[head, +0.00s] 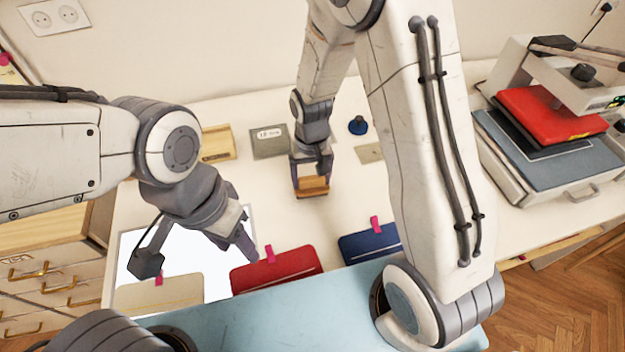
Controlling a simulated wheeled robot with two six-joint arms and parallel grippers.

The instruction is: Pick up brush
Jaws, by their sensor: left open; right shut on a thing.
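A brown wooden block-like thing, which looks like the brush (313,188), is in the middle of the head view. My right gripper (311,176) points down and is shut on it. I cannot tell whether the brush touches the table or hangs just above it; its underside is hard to see. My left gripper (245,250) is open and empty, low over the white sheet near the red folder (275,272), left of the brush.
The table also bears a blue folder (369,245), a beige folder (158,292), a wooden tray (217,144), a grey card (269,141) and a small dark blue object (358,126). A heat press (545,150) stands at the right. Table space around the brush is clear.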

